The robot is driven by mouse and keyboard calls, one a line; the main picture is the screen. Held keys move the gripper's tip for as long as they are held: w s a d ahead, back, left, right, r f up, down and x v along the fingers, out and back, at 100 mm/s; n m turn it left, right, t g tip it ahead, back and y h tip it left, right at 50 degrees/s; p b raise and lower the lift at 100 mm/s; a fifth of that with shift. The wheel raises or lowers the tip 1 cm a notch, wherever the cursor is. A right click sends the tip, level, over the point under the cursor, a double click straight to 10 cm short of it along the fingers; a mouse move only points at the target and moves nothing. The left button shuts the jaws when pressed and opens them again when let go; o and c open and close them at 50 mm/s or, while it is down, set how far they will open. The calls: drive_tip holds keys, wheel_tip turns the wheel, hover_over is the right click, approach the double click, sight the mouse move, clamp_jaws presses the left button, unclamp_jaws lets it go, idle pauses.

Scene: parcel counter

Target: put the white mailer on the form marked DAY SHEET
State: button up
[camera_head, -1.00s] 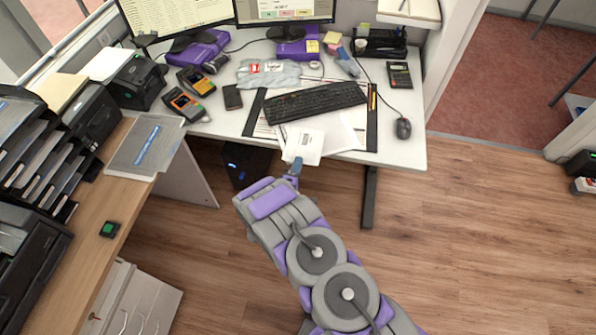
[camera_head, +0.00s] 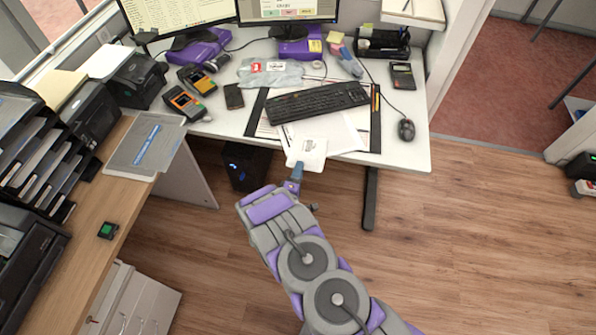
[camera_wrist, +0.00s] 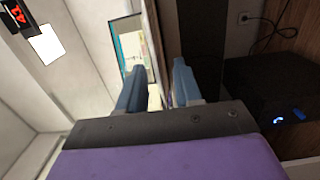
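The white mailer (camera_head: 310,150), a small flat packet with a printed label, is at the desk's front edge. It overlaps white sheets on the dark desk mat and sticks out past the edge. My gripper (camera_head: 296,173) is at its near side in the head view. In the wrist view my gripper (camera_wrist: 158,75) has its two blue-grey fingers apart, with a gap between them. A narrow pale strip shows low in that gap; I cannot tell if it is the mailer. White papers (camera_head: 348,135) lie beside the mailer. No DAY SHEET wording is readable.
A keyboard (camera_head: 318,101) lies behind the papers, with a mouse (camera_head: 406,130) to the right. A grey bag (camera_head: 270,74) lies farther back. A dark computer (camera_head: 247,166) stands under the desk. The left counter (camera_head: 130,205) holds a clear folder (camera_head: 146,143).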

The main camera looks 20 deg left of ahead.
drive_tip(key=s+d+p, duration=0.2)
drive_tip(key=s+d, duration=0.1)
drive_tip(key=s, duration=0.8)
drive_tip(key=shift+s+r+p, duration=0.25)
drive_tip(key=shift+s+p, duration=0.1)
drive_tip(key=shift+s, duration=0.05)
drive_tip(key=shift+a, duration=0.1)
